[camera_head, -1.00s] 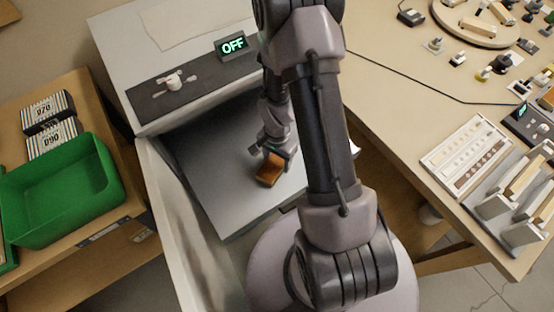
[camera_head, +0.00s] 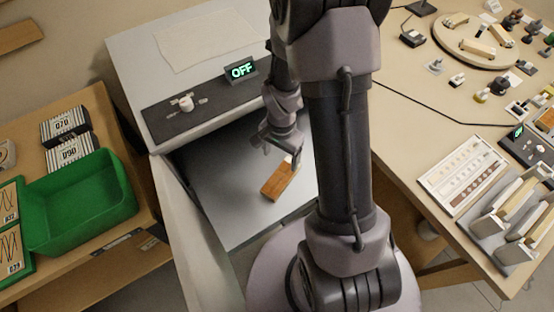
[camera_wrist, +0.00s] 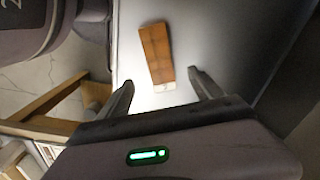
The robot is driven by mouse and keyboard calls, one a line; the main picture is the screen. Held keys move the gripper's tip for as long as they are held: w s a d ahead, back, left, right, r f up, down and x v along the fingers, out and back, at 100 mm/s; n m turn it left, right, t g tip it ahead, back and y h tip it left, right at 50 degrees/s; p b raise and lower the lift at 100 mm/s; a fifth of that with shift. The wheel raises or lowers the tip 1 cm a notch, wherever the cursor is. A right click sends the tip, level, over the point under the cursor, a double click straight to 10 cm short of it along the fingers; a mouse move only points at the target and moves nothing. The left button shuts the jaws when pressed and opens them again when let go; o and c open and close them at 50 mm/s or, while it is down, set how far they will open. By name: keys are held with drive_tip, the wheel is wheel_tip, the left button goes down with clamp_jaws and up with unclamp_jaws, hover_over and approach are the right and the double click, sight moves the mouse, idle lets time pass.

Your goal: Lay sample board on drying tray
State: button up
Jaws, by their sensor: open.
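The sample board (camera_head: 279,180) is a small brown wooden-looking block with a pale end. It lies flat on the grey tray surface (camera_head: 225,205) below the OFF display, which I take to be the drying tray. My gripper (camera_head: 280,152) is open just behind the board, at its pale end. In the wrist view, the board (camera_wrist: 157,52) lies beyond the two spread fingertips of my gripper (camera_wrist: 162,84), between their lines and apart from both. The tray's right part is hidden behind my arm in the head view.
A cabinet top with an OFF display (camera_head: 242,68) and a white knob (camera_head: 186,103) stands behind the tray. A green bin (camera_head: 80,205) is at the left. The right bench holds a sample rack (camera_head: 462,174) and a round board (camera_head: 475,40). The tray's front left is bare.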

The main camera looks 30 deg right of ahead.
drive_tip(key=a+r+n+t, duration=0.2)
drive_tip(key=a+r, duration=0.1)
drive_tip(key=r, duration=0.8)
drive_tip(key=s+a+r+n+t+y, duration=0.1)
drive_tip(key=s+a+r+n+t, duration=0.1)
drive_tip(key=s+a+r, duration=0.3)
drive_tip(key=s+a+r+n+t+y, duration=0.1)
drive_tip(key=s+a+r+n, duration=0.3)
drive_tip(key=r, duration=0.8)
drive_tip(key=shift+s+a+r+n+t, duration=0.3)
drive_tip(key=shift+s+a+r+t, duration=0.1)
drive_tip(key=shift+s+a, duration=0.8)
